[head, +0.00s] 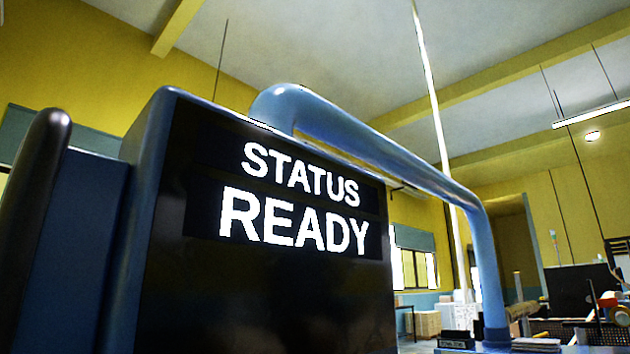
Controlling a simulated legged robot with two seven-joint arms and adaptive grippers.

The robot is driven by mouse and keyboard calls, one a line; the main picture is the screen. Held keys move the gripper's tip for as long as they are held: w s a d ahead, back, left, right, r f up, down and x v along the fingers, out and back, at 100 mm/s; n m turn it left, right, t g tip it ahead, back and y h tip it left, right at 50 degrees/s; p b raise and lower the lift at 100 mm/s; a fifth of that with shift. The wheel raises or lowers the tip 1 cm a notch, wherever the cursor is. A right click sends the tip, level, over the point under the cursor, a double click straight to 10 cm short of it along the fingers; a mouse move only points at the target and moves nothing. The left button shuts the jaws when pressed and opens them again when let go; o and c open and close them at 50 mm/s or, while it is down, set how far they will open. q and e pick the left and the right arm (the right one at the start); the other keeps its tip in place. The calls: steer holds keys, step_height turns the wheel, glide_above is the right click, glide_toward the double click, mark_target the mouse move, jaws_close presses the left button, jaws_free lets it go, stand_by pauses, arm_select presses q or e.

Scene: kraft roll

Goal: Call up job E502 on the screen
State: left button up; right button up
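A large dark screen (262,290) in a blue housing fills the left and middle of the head view. It shows the words STATUS and READY in white capitals, and no job number is visible on it. The screen stands close and slightly turned, seen from below. Neither of my grippers is in the view.
A thick blue tube (370,150) arches from behind the screen's top down to the right. A dark rounded post (35,200) stands at the left edge. A cluttered bench (585,330) is at the lower right. Yellow walls and windows are behind.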

arm_select(q)
steer(key=shift+d, duration=0.1)
jaws_close()
steer(key=shift+a, duration=0.2)
stand_by(0.9)
